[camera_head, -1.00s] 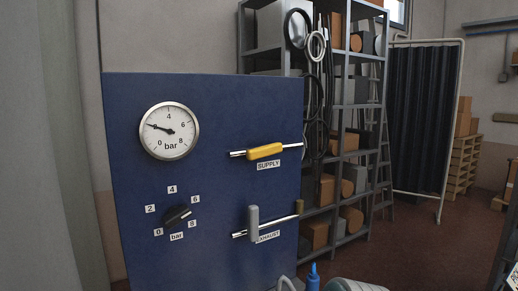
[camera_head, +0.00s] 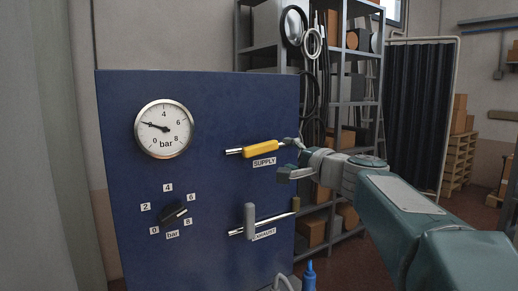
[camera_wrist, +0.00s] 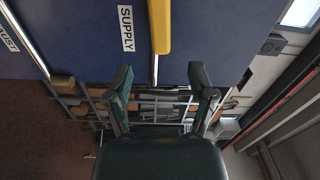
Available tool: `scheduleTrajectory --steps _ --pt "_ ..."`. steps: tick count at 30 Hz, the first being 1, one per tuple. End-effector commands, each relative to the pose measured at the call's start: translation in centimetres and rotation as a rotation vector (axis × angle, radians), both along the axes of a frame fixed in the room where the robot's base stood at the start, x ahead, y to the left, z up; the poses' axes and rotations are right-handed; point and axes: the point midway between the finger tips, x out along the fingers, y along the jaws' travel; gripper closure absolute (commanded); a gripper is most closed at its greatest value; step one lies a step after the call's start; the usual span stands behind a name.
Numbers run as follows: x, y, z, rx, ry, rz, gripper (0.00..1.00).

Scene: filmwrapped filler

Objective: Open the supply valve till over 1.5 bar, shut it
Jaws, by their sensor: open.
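The supply valve's yellow handle (camera_head: 260,149) lies in line with its pipe on the blue panel (camera_head: 215,110), above the SUPPLY label (camera_head: 265,162). It also shows in the wrist view (camera_wrist: 160,25). The round gauge (camera_head: 164,129) has its needle pointing left and slightly up, at about 2 bar, above 1.5. My gripper (camera_head: 287,157) is open and empty, just right of the yellow handle's end. In the wrist view its two fingers (camera_wrist: 160,77) stand apart either side of the handle's line, short of the handle, with the pipe between them.
A grey exhaust handle (camera_head: 250,220) stands upright across its pipe below the supply valve. A black knob (camera_head: 173,212) with a 0 to 8 bar scale sits at lower left. Shelving (camera_head: 345,103) stands behind the panel at right. A blue bottle (camera_head: 310,275) is at the bottom edge.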

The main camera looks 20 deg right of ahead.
Motion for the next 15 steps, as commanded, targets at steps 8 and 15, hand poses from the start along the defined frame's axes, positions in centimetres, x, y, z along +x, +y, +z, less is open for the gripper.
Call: scheduleTrajectory --steps 8,15 --pt "5.0 1.8 -0.2 -0.001 0.003 0.004 0.29" --pt "8.2 2.8 -0.1 -0.002 0.003 0.002 0.29"
